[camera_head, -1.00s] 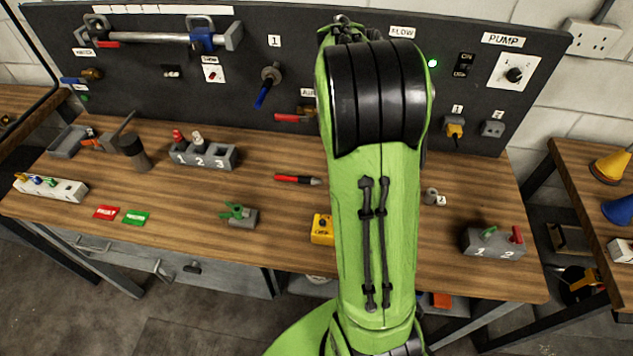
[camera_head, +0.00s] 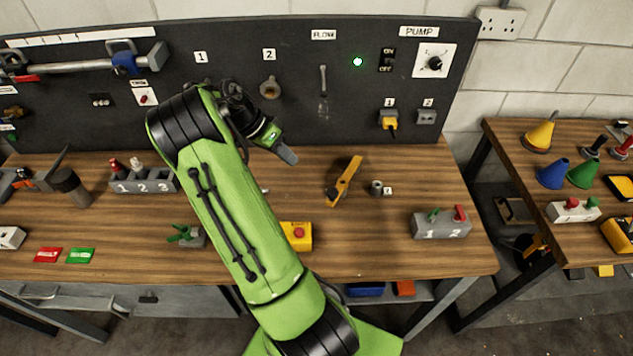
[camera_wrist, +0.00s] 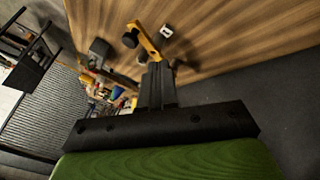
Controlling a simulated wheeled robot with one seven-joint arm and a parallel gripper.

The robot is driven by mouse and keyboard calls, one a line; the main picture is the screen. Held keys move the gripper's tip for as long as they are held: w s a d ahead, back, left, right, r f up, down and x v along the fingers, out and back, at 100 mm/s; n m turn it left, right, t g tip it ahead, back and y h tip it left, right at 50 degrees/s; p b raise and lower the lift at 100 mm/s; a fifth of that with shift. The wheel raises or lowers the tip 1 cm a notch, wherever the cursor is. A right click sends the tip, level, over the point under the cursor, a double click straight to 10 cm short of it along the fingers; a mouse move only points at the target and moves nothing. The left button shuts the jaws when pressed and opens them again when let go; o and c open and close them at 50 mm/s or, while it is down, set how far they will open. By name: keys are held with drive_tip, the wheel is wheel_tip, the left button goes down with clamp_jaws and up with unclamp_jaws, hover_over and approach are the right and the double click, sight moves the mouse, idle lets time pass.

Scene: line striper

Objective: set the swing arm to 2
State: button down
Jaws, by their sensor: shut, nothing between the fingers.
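An orange-yellow arm (camera_head: 344,181) with dark parts, which looks like the swing arm, slants over the right-centre of the bench. Beside its right side are a small grey ring-shaped piece (camera_head: 377,187) and a numbered card (camera_head: 388,191), whose digit is too small to read surely. In the wrist view the orange arm (camera_wrist: 147,40) has a dark knob at one side, and the card (camera_wrist: 166,31) is close by. My gripper (camera_head: 288,156) is shut and empty, up and left of the orange arm and apart from it. It also shows in the wrist view (camera_wrist: 156,72).
The panel (camera_head: 310,120) behind carries a brass fitting (camera_head: 269,89) under a 2 label, a lever and a yellow plug (camera_head: 388,120). A yellow button box (camera_head: 297,235) and a grey 1-2 block (camera_head: 441,223) stand on the bench. Bare wood lies between them.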

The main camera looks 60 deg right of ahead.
drive_tip(key=s+d+f, duration=0.1)
drive_tip(key=s+f, duration=0.6)
drive_tip(key=s, duration=0.1)
drive_tip(key=shift+d, duration=0.15)
drive_tip(key=shift+f, duration=0.1)
drive_tip(key=shift+b, duration=0.3)
